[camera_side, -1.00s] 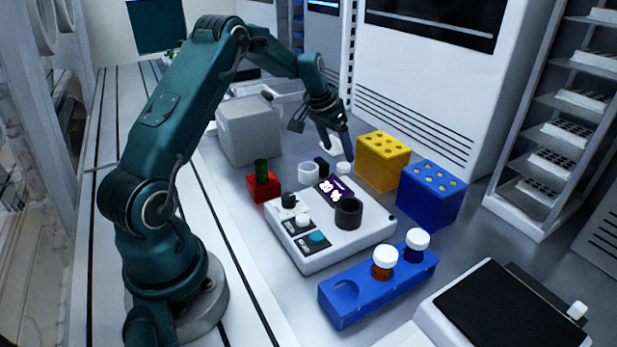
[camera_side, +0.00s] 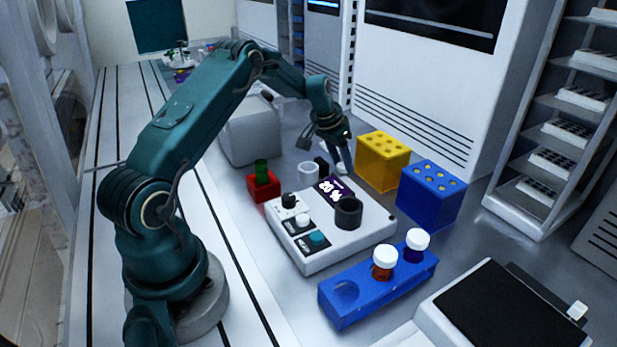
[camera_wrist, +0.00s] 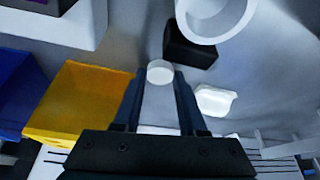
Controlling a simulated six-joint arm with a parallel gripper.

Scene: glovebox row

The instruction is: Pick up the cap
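The cap is a small round white piece; in the wrist view the cap (camera_wrist: 160,72) shows between the tips of my gripper's two dark fingers. In the wrist view my gripper (camera_wrist: 159,80) is open, with a finger on either side of the cap and narrow gaps at its sides. In the side view my gripper (camera_side: 338,158) is low over the table, left of the yellow block. There the cap is mostly hidden by the fingers. I cannot tell whether either finger touches it.
A black block (camera_wrist: 190,42) and a white ring-shaped cup (camera_wrist: 215,15) stand close by. A small white piece (camera_wrist: 213,98) lies to the right in the wrist view. The yellow block (camera_side: 383,160), blue block (camera_side: 432,194) and white device (camera_side: 330,235) surround the spot.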

